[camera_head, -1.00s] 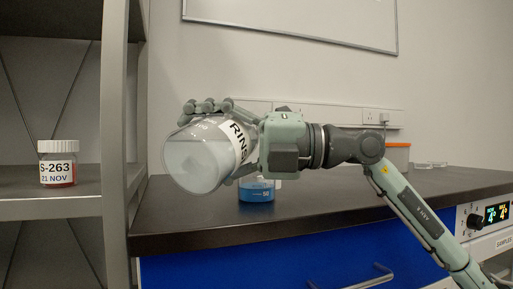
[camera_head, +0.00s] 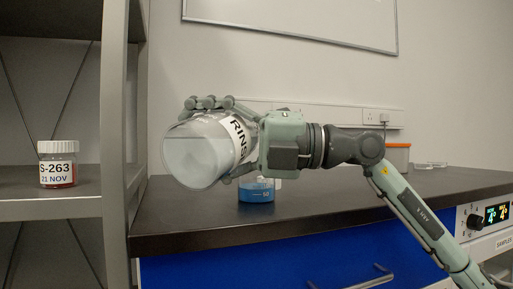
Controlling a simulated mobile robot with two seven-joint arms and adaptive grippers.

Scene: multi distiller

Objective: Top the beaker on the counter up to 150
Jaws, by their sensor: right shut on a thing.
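My right gripper (camera_head: 222,138) is shut on a clear container labelled RINS… (camera_head: 198,158). The container lies tilted nearly on its side, its wide end toward the lower left, with pale cloudy liquid inside. The beaker (camera_head: 257,190) stands upright on the dark counter (camera_head: 330,205), below and behind the held container. It holds blue liquid with white marks on its side. My gripper and the container hide its upper part, and its level reading is too small to tell. No stream between the two is visible. My left gripper is not in view.
A grey shelf rack (camera_head: 115,140) stands at the left, with a jar labelled S-263 (camera_head: 58,165) on it. A panel with a lit display (camera_head: 490,216) is at the lower right.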

